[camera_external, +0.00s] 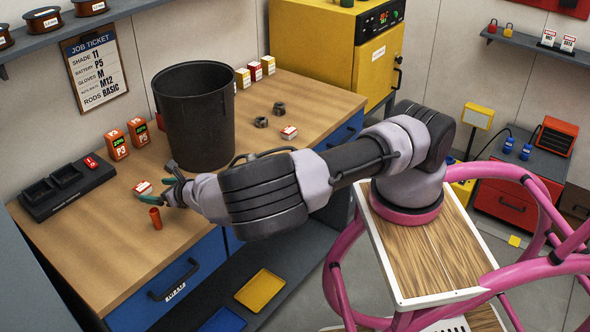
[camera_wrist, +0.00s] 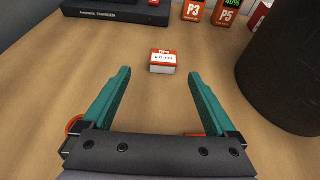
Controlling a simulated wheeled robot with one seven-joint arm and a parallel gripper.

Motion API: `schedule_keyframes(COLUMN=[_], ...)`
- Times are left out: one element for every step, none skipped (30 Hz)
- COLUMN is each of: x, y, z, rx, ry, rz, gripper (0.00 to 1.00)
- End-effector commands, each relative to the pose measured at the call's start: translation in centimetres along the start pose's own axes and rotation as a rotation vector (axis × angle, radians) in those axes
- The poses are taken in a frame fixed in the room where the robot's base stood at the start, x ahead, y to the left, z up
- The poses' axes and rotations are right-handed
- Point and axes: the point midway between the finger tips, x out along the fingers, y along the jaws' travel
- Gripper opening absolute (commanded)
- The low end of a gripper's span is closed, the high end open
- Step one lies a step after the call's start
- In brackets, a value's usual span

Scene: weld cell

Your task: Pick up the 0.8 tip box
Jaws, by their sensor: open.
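A small white and red-orange tip box (camera_wrist: 162,61) lies on the wooden bench just beyond my fingertips, roughly centred between them in the wrist view. Its small label seems to read 0.8, but the print is hard to make out. It also shows in the external view (camera_external: 143,187), just left of my gripper (camera_external: 162,182). My gripper (camera_wrist: 160,74) is open, with its two teal fingers spread wider than the box and nothing between them. A second small white and red box (camera_external: 289,132) lies farther right on the bench; its label is unreadable.
A dark bin (camera_external: 195,115) stands right of the box in the wrist view. A charger (camera_external: 68,188) and orange battery packs (camera_external: 117,145) stand beyond it. An orange cylinder (camera_external: 155,217) is close to one finger. The front-left bench is clear.

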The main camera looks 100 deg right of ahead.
Motion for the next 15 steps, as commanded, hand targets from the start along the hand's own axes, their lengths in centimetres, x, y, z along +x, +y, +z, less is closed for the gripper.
schedule_keyframes(x=[1.0,1.4,2.0,2.3,2.6,2.9,3.1,3.2,3.5,3.7,4.1,4.6,5.1,5.6,6.2], y=[-0.1,-0.1,-0.1,-0.1,-0.1,-0.1,-0.1,-0.1,-0.1,-0.2,-0.3,-0.4,-0.6,-0.7,-0.8], z=[0.0,0.0,0.0,0.0,0.0,0.0,0.0,0.0,0.0,0.0,0.0,0.0,0.0,0.0,0.0], rx=[0.003,0.002,0.001,0.001,0.0,0.001,0.001,0.001,0.001,0.001,0.001,0.003,0.004,0.003,0.004], ry=[0.0,0.001,0.001,0.001,0.001,0.001,0.0,0.001,0.001,0.001,0.001,0.001,0.001,0.0,0.0], rz=[-0.001,-0.001,-0.001,-0.001,-0.001,-0.001,-0.001,-0.001,-0.001,-0.001,-0.002,-0.002,-0.002,-0.003,-0.002], gripper=[0.93,0.93,0.93,0.93,0.93,0.93,0.93,0.93,0.93,0.93,0.93,0.93,0.93,0.93,0.93])
